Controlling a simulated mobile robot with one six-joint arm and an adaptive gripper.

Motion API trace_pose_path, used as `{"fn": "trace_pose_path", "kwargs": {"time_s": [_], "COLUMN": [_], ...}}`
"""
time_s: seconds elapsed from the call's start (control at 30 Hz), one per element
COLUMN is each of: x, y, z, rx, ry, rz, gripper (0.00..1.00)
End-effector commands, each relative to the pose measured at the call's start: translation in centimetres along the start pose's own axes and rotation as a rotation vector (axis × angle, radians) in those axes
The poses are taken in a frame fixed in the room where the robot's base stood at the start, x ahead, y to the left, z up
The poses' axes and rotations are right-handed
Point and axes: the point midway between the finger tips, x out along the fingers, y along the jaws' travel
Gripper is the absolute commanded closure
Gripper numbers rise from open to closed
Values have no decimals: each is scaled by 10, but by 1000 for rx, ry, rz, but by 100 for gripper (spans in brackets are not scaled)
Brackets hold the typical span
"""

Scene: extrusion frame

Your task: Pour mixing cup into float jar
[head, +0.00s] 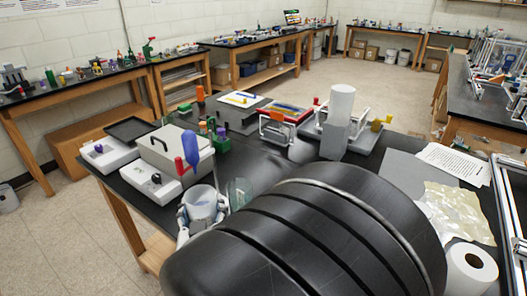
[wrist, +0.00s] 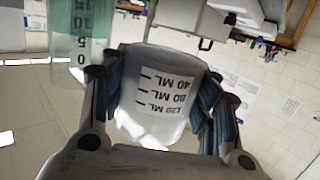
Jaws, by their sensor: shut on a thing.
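The mixing cup (wrist: 155,95) is translucent white with a millilitre label. My gripper (wrist: 152,82) is shut on it, with ribbed blue-grey fingers on both sides. In the head view the cup (head: 204,203) is by the near left table edge, with my gripper (head: 203,212) around it. The float jar (head: 240,191) is clear and greenish, just right of the cup and partly hidden by my arm. It also shows in the wrist view (wrist: 82,30) with a number scale. I cannot tell whether cup and jar touch, or what the cup contains.
A grey box with a black handle (head: 173,155) and a white device (head: 150,182) stand left of the cup. Red and blue objects (head: 191,145) and green ones (head: 222,140) are close behind. A white cylinder (head: 341,103) stands farther back. My arm hides the table's near middle.

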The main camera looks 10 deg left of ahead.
Motion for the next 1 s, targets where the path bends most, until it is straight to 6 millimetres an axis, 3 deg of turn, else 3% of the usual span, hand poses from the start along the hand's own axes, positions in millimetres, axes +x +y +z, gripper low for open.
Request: {"fn": "trace_pose_path", "kwargs": {"time_s": [0.27, 0.43, 0.57, 0.8, 0.9, 1.0], "x": [0, -1, -3, -9, -7, -6], "y": [0, 2, 4, 11, 16, 20], "z": [0, -11, -28, -86, -82, -90], "rx": [0, 21, 60, 172, 231, 290], "ry": [0, -4, -17, -70, -99, -125], "rz": [-1, -5, -11, -28, -37, -46], "gripper": [63, 63, 63, 63, 63, 63]}}
